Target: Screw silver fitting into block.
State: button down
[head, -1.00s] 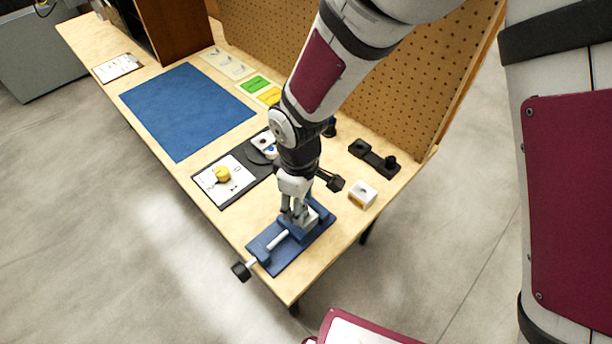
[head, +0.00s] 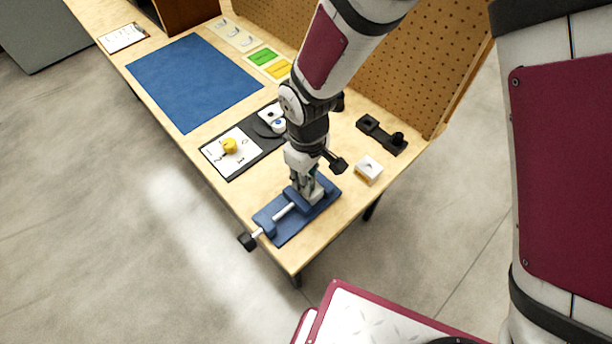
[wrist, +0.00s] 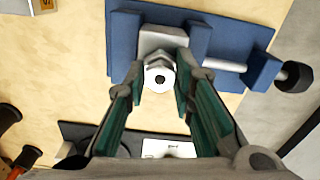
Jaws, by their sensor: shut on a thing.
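The silver fitting (wrist: 158,79), a hex-sided piece with a round end and a dark central hole, shows between my fingers in the wrist view. My gripper (wrist: 159,68) is shut on it, one teal-padded finger on each side. The grey block (wrist: 164,38) is clamped in the blue vise (wrist: 233,40), right by the fitting. How deep the fitting sits in the block cannot be told. In the head view my gripper (head: 305,185) points down over the vise (head: 273,230), and the fitting is hidden there.
The vise's black-knobbed handle (head: 247,241) sticks out past the table's front edge. A white block (head: 368,168) and a black holder (head: 382,135) stand to the right. A white card with a yellow knob (head: 229,145) lies left. The blue mat (head: 195,80) is clear.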

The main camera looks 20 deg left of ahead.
jog(key=shift+m, duration=0.9)
jog(key=m+p, duration=0.1)
jog(key=m, duration=0.1)
jog(key=shift+r+m+p, duration=0.1)
jog(key=shift+m+p, duration=0.3)
jog(key=shift+w+d+m, duration=0.1)
jog(key=shift+m, duration=0.5)
jog(key=shift+p, duration=0.3)
jog(key=shift+m+p, duration=0.65)
jog(key=shift+m, duration=0.55)
jog(key=shift+m+p, duration=0.3)
jog(key=shift+m, duration=0.5)
